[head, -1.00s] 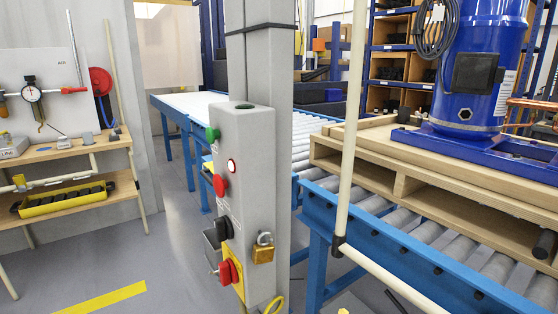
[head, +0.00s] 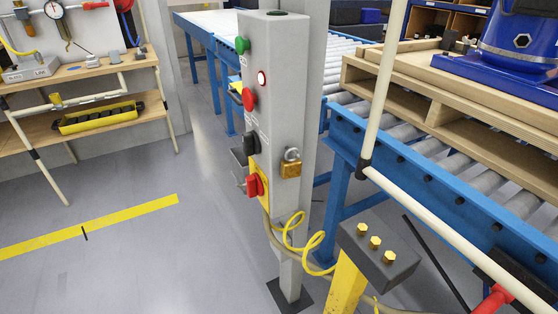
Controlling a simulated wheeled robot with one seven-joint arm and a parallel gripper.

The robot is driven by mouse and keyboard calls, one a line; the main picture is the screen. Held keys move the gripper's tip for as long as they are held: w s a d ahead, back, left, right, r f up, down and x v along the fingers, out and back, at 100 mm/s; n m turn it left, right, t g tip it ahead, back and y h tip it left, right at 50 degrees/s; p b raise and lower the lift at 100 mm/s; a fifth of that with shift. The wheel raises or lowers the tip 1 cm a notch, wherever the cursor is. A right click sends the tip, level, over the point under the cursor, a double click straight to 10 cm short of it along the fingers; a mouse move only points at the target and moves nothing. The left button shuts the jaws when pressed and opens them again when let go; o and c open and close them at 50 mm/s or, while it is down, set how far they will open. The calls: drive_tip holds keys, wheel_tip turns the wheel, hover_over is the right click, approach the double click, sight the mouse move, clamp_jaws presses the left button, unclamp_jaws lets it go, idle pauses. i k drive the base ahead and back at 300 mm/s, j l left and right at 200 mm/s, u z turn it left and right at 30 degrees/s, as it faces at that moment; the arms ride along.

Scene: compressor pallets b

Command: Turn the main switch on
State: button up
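The main switch (head: 255,186) is a red rotary handle on a yellow plate, low on the narrow face of a grey control box (head: 283,95). The handle juts out to the left; its exact position is hard to tell at this angle. Above it on the same face are a black selector knob (head: 251,144), a red push button (head: 249,99), a lit red-and-white lamp (head: 262,78) and a green button (head: 242,45). A brass padlock (head: 290,169) hangs on the side of the box, beside the switch. My gripper is not in view.
A blue roller conveyor (head: 440,185) carrying a wooden pallet (head: 400,90) stands at right, behind a cream tube rail (head: 372,110). A dark block on a yellow post (head: 345,285) stands low in front. A workbench (head: 80,70) is at left.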

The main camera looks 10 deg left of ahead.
sight(253, 186)
drive_tip(key=i+j+u, duration=0.2)
drive_tip(key=u, duration=0.15)
drive_tip(key=i+j+u, duration=0.15)
drive_tip(key=i+u, duration=0.2)
drive_tip(key=i+j+u, duration=0.1)
drive_tip(key=u, duration=0.25)
drive_tip(key=i, duration=0.1)
